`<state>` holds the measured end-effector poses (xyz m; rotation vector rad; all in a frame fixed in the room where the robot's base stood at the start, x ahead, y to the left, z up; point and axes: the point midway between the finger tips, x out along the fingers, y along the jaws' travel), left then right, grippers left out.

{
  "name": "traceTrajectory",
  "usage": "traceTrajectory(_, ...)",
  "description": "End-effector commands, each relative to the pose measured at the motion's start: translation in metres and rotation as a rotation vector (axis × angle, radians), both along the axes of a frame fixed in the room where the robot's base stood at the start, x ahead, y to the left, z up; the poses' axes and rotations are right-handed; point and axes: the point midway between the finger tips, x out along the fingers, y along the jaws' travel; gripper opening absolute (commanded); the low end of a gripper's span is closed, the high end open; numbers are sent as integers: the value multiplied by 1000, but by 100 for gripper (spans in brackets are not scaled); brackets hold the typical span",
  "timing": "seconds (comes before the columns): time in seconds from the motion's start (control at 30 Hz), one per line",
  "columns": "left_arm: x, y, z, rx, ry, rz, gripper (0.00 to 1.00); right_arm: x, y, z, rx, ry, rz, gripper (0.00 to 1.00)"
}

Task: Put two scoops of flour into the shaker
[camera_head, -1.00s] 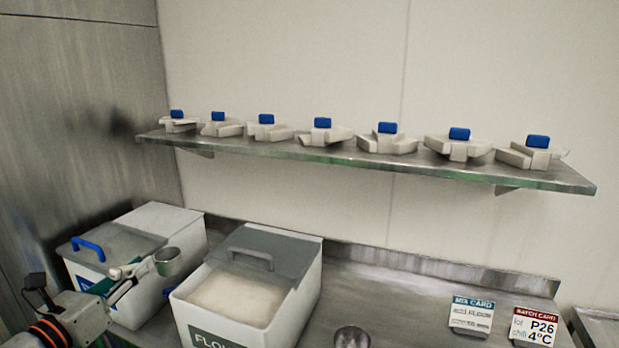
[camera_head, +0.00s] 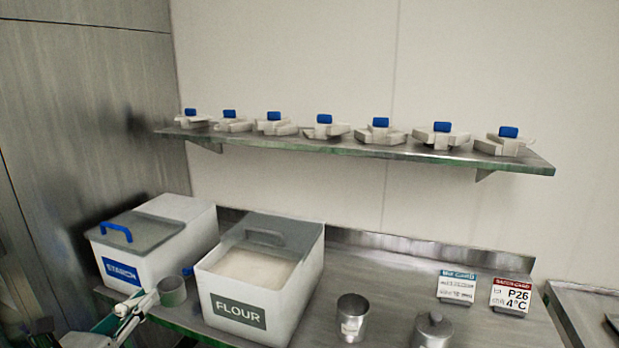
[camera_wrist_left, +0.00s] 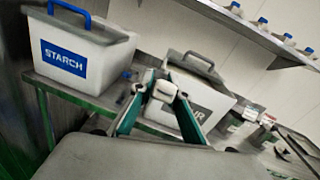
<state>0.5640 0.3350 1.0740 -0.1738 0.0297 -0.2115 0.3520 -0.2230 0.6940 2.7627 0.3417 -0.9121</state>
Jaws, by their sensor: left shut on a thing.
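My left gripper (camera_head: 130,308) is shut on the pale handle of a small metal scoop (camera_head: 172,290). The scoop is held in front of the gap between the two bins; its inside is too small to read. In the left wrist view the gripper's fingers (camera_wrist_left: 160,98) close on the pale handle piece. The white flour bin (camera_head: 290,318), labelled FLOUR, stands right of the scoop; pale flour (camera_head: 252,267) shows in its open front half. An open metal cup (camera_head: 352,318), apparently the shaker, stands upright on the counter right of the bin. My right gripper is not in view.
A starch bin (camera_head: 160,268) with a blue-handled lid stands left of the flour bin. A knobbed metal piece (camera_head: 433,330) stands right of the cup. Two cards (camera_head: 457,286) stand behind. A wall shelf (camera_head: 360,150) holds several blue-topped parts.

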Motion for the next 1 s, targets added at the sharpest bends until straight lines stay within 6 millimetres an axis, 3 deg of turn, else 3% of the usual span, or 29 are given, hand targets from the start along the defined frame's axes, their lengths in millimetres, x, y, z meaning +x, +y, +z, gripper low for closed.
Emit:
traceTrajectory(0.2, -34, -40, -40, -9, 4, 65, 0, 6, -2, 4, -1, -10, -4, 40)
traceTrajectory(0.43, -68, -75, -57, -8, -4, 152, 0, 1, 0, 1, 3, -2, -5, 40)
traceTrajectory(0.67, -84, -88, -57, -6, -10, 207, 0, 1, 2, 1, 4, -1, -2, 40)
traceTrajectory(1.0, -86, -90, -57, -4, -9, 214, 0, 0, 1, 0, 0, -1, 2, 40)
